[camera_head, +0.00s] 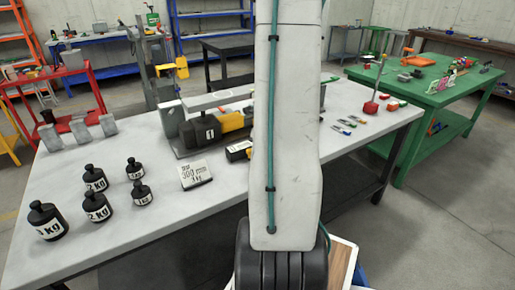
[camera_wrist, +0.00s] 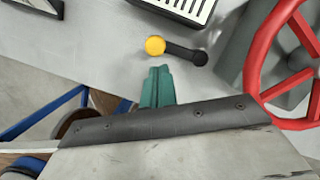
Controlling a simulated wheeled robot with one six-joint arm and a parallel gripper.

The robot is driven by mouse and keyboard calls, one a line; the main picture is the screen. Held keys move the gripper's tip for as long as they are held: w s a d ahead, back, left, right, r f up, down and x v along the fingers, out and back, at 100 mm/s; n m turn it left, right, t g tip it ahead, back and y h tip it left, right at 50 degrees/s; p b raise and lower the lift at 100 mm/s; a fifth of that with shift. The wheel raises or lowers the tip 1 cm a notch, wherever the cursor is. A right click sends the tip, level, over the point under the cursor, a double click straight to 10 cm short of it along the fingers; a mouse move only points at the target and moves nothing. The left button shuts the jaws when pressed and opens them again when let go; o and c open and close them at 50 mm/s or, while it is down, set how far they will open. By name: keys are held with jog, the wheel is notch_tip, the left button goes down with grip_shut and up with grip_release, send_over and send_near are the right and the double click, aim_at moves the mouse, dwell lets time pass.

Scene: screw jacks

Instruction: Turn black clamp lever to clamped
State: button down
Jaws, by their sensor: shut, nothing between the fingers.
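The black clamp lever (camera_wrist: 180,50) shows in the wrist view, with a yellow ball knob (camera_wrist: 155,45) at its left end and a round black hub at its right end. It lies nearly level across the picture, sloping slightly down to the right. My gripper (camera_wrist: 158,70) has teal fingers that are shut with nothing between them. Its fingertips are just below the knob and lever in the picture, with a small visible gap. I cannot tell the height between them. In the head view my arm hides the lever and the gripper.
A red handwheel (camera_wrist: 262,62) on a grey body stands right of the lever. A slotted white and black block (camera_wrist: 188,10) lies above it. On the grey table (camera_head: 105,225) are several black weights (camera_head: 97,208) and a sign card (camera_head: 195,174). A green table (camera_head: 425,92) stands at right.

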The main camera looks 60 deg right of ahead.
jog(key=s, duration=0.3)
jog(key=shift+s+r, duration=0.15)
jog(key=shift+s, duration=0.05)
jog(key=v, duration=1)
jog(key=shift+w, duration=0.15)
jog(key=shift+a, duration=0.2)
